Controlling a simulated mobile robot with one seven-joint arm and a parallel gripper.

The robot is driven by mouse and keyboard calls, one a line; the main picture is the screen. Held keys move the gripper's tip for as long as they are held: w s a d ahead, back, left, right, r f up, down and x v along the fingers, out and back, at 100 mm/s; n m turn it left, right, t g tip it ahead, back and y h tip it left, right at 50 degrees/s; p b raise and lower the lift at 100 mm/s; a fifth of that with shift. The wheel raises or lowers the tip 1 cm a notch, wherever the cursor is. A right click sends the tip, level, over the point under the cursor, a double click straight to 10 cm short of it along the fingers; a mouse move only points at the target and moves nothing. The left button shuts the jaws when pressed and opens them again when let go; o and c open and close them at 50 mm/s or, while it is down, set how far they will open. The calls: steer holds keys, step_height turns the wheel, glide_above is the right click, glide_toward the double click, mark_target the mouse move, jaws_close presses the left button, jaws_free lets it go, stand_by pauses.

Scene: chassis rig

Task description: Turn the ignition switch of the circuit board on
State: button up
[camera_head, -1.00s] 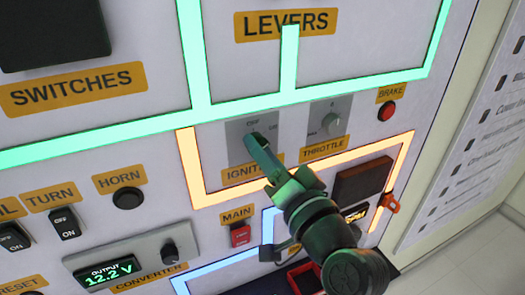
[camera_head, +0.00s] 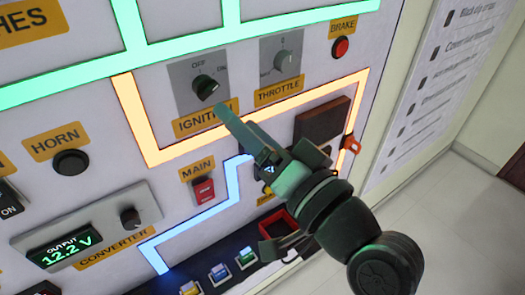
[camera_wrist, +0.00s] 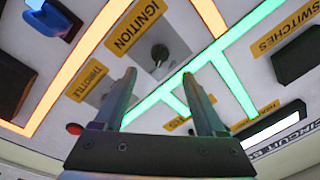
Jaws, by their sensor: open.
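The ignition switch is a dark rotary knob (camera_head: 207,88) on a grey plate marked OFF and ON, above the yellow IGNITION label (camera_head: 204,121) in the head view. The exact position of its pointer is hard to tell. In the wrist view the knob (camera_wrist: 159,54) shows beyond the fingers, near the picture's middle. My gripper (camera_head: 222,112) is in front of the panel, below and right of the knob in the head view, apart from it. In the wrist view my gripper (camera_wrist: 165,85) has its two fingers spread with nothing between them.
The throttle knob (camera_head: 285,61) is right of the ignition, with the red brake button (camera_head: 341,47) beyond it. The red MAIN switch (camera_head: 203,190) is below. A brown block (camera_head: 322,119) and a red open bin (camera_head: 278,230) are near my arm. Floor is free at right.

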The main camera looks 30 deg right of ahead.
steer(key=s, duration=0.2)
steer(key=s+b, duration=0.1)
steer(key=s, duration=0.1)
steer(key=shift+s+d+f, duration=0.1)
steer(key=shift+d+f, duration=0.05)
